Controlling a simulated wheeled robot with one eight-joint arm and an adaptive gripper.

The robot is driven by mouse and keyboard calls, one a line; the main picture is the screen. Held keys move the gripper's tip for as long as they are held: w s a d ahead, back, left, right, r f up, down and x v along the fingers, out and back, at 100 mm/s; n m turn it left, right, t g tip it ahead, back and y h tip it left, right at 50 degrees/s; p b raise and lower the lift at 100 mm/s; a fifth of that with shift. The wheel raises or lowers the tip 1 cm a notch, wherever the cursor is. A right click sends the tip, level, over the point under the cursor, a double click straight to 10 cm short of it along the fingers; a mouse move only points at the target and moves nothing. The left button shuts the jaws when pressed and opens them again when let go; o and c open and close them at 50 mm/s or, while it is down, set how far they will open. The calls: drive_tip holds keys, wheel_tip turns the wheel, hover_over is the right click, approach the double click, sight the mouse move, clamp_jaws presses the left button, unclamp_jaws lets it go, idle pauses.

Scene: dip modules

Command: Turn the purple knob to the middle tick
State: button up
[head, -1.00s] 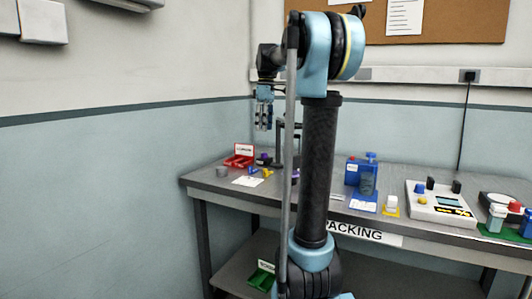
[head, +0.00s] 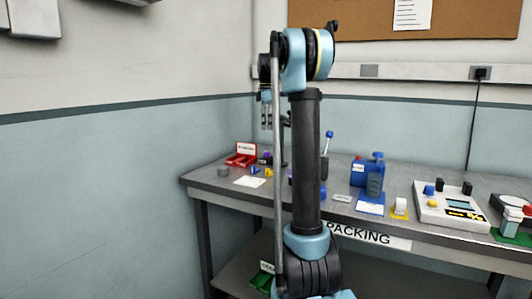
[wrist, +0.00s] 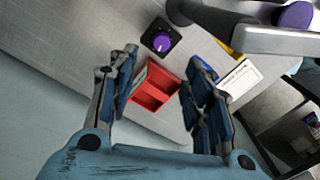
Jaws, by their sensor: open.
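The purple knob (wrist: 161,41) sits on a small black square base on the grey table in the wrist view, with a pale pointer line on its face. Tick marks are too small to read. A purple spot beside the red box in the head view (head: 265,156) looks like the same knob. My gripper (wrist: 158,78) is open and empty, its fingers spread on either side of the red box in the picture, with the knob beyond the fingertips. In the head view my gripper (head: 266,117) hangs above the table's back left, partly behind my arm.
A red box (wrist: 154,88) stands near the knob. A grey stand (wrist: 285,40) with a purple round top is close on the right. A blue box (head: 360,173) and a control panel (head: 447,205) stand right.

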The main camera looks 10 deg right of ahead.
sight(267, 152)
drive_tip(key=f, duration=1.2)
drive_tip(key=shift+s+f, duration=0.15)
drive_tip(key=shift+s, duration=0.2)
drive_tip(key=shift+c, duration=0.2)
clamp_jaws()
